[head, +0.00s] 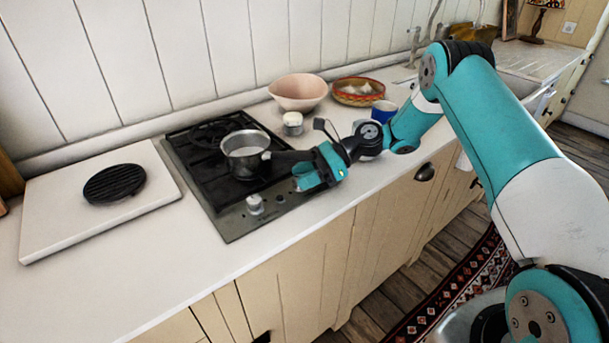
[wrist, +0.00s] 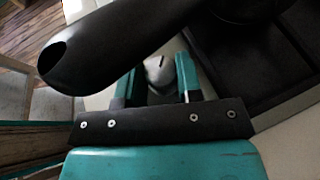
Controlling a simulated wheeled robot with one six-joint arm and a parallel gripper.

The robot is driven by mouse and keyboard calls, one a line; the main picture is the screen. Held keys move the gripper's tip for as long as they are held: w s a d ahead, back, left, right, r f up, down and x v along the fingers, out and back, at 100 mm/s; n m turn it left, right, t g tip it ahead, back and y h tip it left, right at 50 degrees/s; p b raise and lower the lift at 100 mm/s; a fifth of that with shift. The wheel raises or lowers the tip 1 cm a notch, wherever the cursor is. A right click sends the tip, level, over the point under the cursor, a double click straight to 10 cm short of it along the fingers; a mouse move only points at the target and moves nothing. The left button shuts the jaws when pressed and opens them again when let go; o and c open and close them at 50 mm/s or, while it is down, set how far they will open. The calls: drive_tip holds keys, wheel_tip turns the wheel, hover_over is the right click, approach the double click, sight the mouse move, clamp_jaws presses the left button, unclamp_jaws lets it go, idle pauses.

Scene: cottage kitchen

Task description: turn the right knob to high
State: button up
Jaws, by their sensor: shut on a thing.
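The stove's right knob (wrist: 157,72) is grey with a raised ridge. In the wrist view it sits between the two teal fingers of my gripper (wrist: 156,84), which is shut on it. In the head view my gripper (head: 309,176) is at the right part of the stove's front strip and mostly hides this knob. The knob's setting cannot be read. The left knob (head: 255,204) stands clear on the same strip. The black and steel stove (head: 234,222) is set into the white counter.
A steel saucepan (head: 245,152) stands on the stove; its black handle (wrist: 115,45) reaches over my gripper, close to the wrist camera. A small white-topped jar (head: 292,123), pink bowl (head: 298,92), patterned basket (head: 357,91) and blue mug (head: 384,110) stand behind. A white board (head: 60,218) lies left.

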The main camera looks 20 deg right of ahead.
drive_tip(key=o, duration=0.9)
drive_tip(key=b+v, duration=0.1)
drive_tip(key=v, duration=0.6)
drive_tip(key=shift+d+r, duration=0.1)
drive_tip(key=shift+d, duration=0.15)
